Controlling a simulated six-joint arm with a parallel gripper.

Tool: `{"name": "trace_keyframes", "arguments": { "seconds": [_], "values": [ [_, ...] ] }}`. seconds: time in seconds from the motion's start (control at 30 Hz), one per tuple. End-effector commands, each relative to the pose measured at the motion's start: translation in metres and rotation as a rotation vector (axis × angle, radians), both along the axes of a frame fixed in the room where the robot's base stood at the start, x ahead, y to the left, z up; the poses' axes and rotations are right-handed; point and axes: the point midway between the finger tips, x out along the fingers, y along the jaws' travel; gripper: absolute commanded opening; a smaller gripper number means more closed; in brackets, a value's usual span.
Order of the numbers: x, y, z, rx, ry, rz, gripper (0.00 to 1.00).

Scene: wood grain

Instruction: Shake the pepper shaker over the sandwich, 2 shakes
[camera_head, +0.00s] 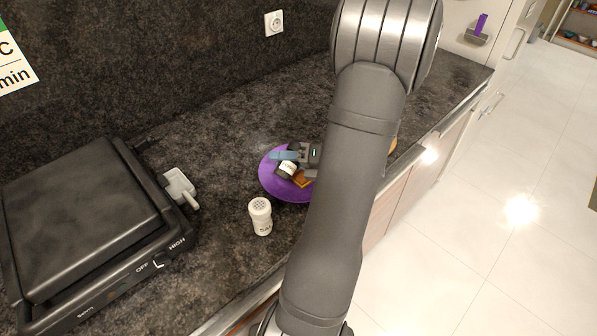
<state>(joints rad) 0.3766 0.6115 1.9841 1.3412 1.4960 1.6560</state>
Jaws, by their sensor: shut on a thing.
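My gripper (291,158) is shut on the pepper shaker (288,168), a small container with a white label and a dark end. The shaker is held tilted above the purple plate (272,185). The sandwich (302,180) lies on the plate and shows only as a brown edge just right of and below the shaker. My gripper and arm hide most of the sandwich and the plate's right side. I cannot tell whether the shaker touches the sandwich.
A white shaker with a perforated top and dark lettering (260,217) stands upright in front of the plate. The counter behind the plate is clear. The counter's edge runs along the right.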

Motion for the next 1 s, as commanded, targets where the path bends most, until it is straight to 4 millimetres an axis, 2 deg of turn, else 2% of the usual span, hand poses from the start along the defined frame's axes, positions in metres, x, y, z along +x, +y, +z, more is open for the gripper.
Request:
{"name": "trace_keyframes", "arguments": {
  "seconds": [0.13, 0.5, 0.8, 1.0],
  "values": [
    [0.003, -0.002, 0.005, -0.082, -0.129, 0.001, 0.17],
    [0.004, -0.003, 0.006, -0.113, -0.177, 0.001, 0.17],
    [0.013, -0.009, 0.010, -0.275, -0.429, 0.002, 0.17],
    [0.014, -0.009, 0.010, -0.288, -0.449, 0.002, 0.17]
  ]
}}
